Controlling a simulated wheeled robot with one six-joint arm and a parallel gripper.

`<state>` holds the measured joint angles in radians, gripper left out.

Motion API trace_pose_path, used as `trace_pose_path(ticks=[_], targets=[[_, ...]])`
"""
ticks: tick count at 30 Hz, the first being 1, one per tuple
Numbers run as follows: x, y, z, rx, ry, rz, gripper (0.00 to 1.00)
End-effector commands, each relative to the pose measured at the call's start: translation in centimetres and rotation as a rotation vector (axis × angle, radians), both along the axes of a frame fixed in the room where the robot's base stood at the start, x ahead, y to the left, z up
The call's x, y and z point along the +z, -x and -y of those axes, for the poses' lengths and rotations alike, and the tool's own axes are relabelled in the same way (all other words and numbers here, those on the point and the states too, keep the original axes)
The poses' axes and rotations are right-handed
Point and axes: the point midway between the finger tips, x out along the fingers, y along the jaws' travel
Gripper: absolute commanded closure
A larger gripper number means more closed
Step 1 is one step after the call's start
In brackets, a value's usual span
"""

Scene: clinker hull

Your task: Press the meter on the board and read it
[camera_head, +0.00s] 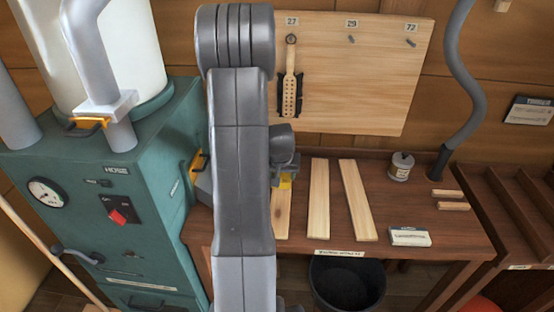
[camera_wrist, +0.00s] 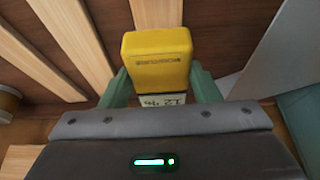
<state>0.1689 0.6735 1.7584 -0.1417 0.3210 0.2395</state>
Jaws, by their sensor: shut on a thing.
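The yellow meter (camera_wrist: 158,62) is between the green fingers of my gripper (camera_wrist: 157,90), which is shut on it. Its pale display (camera_wrist: 163,100) shows dark characters, too small and angled to read surely. A pale board (camera_wrist: 156,12) lies just beyond the meter in the wrist view; whether they touch cannot be told. In the head view the meter (camera_head: 285,183) shows as a small yellow patch at the upper end of the leftmost board (camera_head: 281,214) on the bench. My arm hides most of the gripper there.
Two more boards (camera_head: 319,200) (camera_head: 357,200) lie to the right on the brown bench (camera_head: 455,235). A black bucket (camera_head: 347,283) is below. A teal machine (camera_head: 120,190) stands close at left.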

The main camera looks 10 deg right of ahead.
Motion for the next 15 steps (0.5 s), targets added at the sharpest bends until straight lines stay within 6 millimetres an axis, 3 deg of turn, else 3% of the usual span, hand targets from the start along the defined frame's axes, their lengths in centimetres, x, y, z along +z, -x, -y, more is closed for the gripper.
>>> trace_pose_path(ticks=[8, 15], targets=[[-1.0, 0.0, 0.0, 0.000, 0.000, 0.000, 0.71], [-3.4, 0.0, 0.0, 0.000, 0.000, -0.001, 0.71]])
